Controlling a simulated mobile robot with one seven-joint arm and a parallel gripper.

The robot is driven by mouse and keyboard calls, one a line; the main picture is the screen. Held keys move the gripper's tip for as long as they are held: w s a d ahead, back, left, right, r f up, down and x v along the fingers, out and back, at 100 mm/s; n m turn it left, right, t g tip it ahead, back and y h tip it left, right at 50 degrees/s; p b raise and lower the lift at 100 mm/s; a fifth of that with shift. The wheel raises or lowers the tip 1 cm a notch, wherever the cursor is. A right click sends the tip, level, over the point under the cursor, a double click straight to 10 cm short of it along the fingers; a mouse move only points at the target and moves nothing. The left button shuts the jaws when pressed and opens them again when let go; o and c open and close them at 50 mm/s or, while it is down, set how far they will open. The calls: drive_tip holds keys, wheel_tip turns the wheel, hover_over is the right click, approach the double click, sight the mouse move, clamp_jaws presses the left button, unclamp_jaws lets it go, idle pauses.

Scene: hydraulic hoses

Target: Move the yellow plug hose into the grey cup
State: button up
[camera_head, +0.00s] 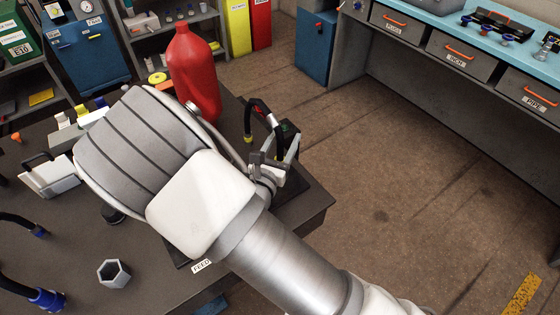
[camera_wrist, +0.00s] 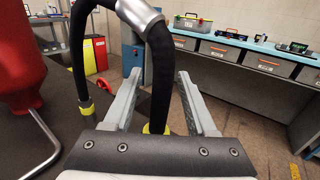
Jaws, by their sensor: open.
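The yellow plug hose (camera_head: 276,137) is a black arched hose with a metal collar, near the right table corner in the head view. One yellow end (camera_head: 249,138) shows there. In the wrist view the hose (camera_wrist: 160,75) rises between my fingers, with a yellow end at its foot and another yellow end at left. My gripper (camera_wrist: 158,88) is open around one leg of the hose, which stands nearer the left finger; I cannot tell if they touch. In the head view my gripper (camera_head: 275,166) is partly hidden by my wrist. A grey hexagonal cup (camera_head: 114,273) stands at the table's front left.
A red bottle (camera_head: 194,75) stands close behind my wrist. Blue-ended hoses (camera_head: 46,299) lie at the left table edge. A white block-like object (camera_head: 50,176) and small items sit at left. A label reading FEED (camera_head: 201,266) lies near the cup. Floor is open at right.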

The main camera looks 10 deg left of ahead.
drive_tip(key=shift+w, duration=0.1)
clamp_jaws()
idle(1.4)
